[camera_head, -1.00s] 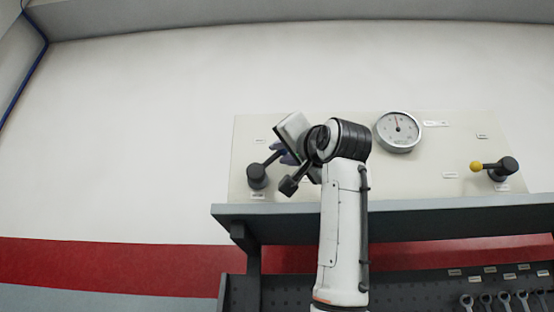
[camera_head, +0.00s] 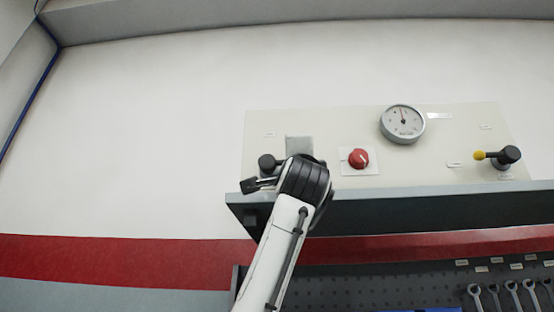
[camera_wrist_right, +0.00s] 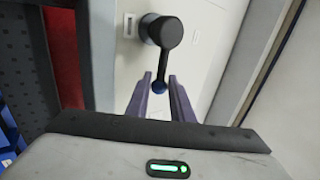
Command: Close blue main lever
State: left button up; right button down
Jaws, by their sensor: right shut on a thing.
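The blue main lever's dark round pivot (camera_head: 267,163) shows at the left of the pale panel (camera_head: 440,160). My right wrist hides its handle in the head view. Small gaps seem to show beside the knob in this view. My left gripper is not in view.
A red knob (camera_head: 358,159) on a white plate, a round gauge (camera_head: 402,123) and a yellow-tipped lever (camera_head: 497,157) are on the panel to the right. A grey shelf edge (camera_head: 430,192) runs below the panel. Wrenches (camera_head: 510,296) hang lower right.

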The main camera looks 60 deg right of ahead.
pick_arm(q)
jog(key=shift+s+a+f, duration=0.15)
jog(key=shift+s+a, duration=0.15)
pick_arm(e)
jog(key=shift+f+m+g, duration=0.2)
jog(key=shift+m+g, duration=0.2)
jog(key=c, duration=1.8)
grip_release()
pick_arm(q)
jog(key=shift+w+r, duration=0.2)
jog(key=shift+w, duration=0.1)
